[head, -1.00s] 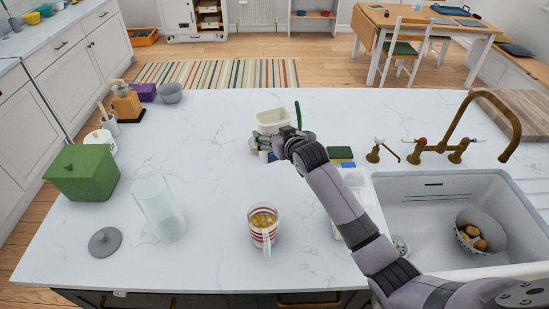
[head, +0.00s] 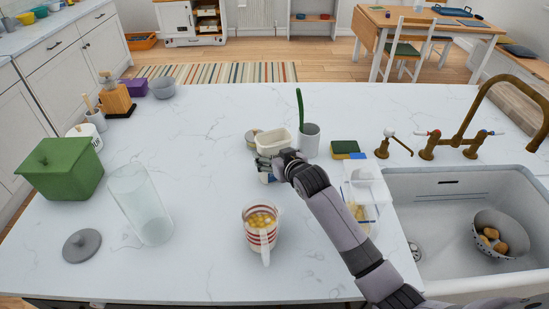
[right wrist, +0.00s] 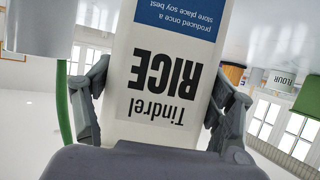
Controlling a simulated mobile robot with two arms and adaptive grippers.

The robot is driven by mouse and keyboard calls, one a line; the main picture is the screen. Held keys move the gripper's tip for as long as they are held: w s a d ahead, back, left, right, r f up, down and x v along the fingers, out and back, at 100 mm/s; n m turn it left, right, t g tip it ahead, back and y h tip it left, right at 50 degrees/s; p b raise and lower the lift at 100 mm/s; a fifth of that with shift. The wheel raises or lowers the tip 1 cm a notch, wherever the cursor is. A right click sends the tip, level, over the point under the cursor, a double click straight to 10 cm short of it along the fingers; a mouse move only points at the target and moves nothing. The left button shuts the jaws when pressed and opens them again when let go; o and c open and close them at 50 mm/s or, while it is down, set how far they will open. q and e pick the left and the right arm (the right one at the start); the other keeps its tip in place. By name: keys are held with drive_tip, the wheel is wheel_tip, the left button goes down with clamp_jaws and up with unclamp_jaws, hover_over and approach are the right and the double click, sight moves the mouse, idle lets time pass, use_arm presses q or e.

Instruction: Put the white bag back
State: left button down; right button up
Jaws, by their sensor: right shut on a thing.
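The white bag (right wrist: 155,85), labelled "Tindrel RICE" with a blue panel, fills the middle of the right wrist view and appears upside down there. My right gripper (right wrist: 165,82) is shut on it, one finger on each side. In the head view my right gripper (head: 277,163) is over the counter, behind the striped mug. Whether the bag touches the counter I cannot tell. My left gripper is not in view.
Near the gripper stand a cream tub (head: 272,141), a grey cup (head: 309,141) with a green-handled brush, a clear container (head: 370,205) and the striped mug (head: 260,237). A glass cylinder (head: 140,205) and green box (head: 60,168) stand left. The mid-left counter (head: 200,130) is clear.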

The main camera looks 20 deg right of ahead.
drive_tip(key=shift+r, duration=0.15)
drive_tip(key=shift+s, duration=0.15)
drive_tip(key=o, duration=1.5)
drive_tip(key=shift+f, duration=0.2)
drive_tip(key=shift+r, duration=0.1)
drive_tip(key=shift+s+r, duration=0.1)
drive_tip(key=shift+r, duration=0.05)
drive_tip(key=b+v, duration=0.1)
drive_tip(key=v, duration=1)
drive_tip(key=shift+s+r+b, duration=0.2)
drive_tip(key=shift+s+b, duration=0.1)
drive_tip(key=shift+s, duration=0.05)
drive_tip(key=shift+r, duration=0.1)
